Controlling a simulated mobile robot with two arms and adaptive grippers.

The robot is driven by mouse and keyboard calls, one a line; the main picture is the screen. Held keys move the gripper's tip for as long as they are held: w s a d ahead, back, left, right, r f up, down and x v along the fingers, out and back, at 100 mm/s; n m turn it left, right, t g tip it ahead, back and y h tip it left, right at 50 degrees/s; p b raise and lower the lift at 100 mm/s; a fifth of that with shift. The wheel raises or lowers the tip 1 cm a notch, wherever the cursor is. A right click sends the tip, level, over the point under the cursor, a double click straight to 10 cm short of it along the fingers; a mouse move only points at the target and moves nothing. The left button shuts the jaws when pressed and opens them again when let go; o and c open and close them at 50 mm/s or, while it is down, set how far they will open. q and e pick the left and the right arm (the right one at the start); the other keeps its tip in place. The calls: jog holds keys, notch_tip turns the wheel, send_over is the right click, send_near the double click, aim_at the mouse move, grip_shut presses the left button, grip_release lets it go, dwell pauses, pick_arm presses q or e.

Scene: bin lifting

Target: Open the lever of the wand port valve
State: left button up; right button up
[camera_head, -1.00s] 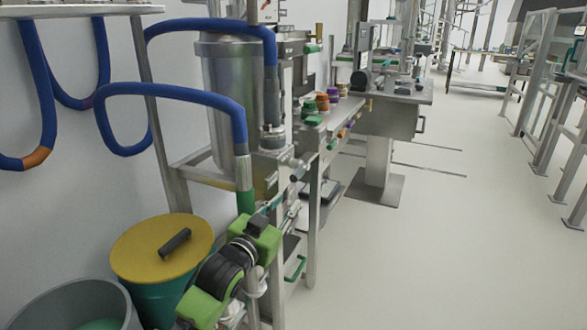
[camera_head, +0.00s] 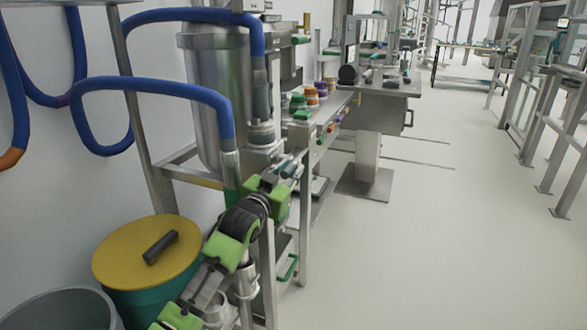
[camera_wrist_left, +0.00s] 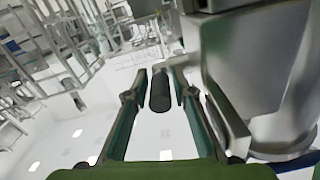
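My left arm comes up from the bottom of the head view, and its gripper (camera_head: 284,174) is at the valve below the steel vessel (camera_head: 214,100). Green arm joints partly cover the gripper there. In the left wrist view the two fingers of the left gripper (camera_wrist_left: 160,80) stand apart. A dark cylindrical handle (camera_wrist_left: 160,92), which looks like the valve lever, lies between them with a visible gap on each side. In the head view the wand port valve (camera_head: 262,140) sits beside the vessel, and its lever is hard to make out. My right gripper is not in view.
Blue hoses (camera_head: 150,84) loop beside the vessel. A yellow-lidded bin (camera_head: 140,245) and a grey bin (camera_head: 62,308) stand at the lower left. A bench with coloured caps (camera_head: 315,92) is behind. The floor (camera_head: 430,240) to the right is clear.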

pick_arm(q)
jog(key=shift+x, duration=1.45)
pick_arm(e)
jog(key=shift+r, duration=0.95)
pick_arm(q)
grip_shut()
jog(key=shift+f+b, duration=0.1)
jog(key=shift+b, duration=0.25)
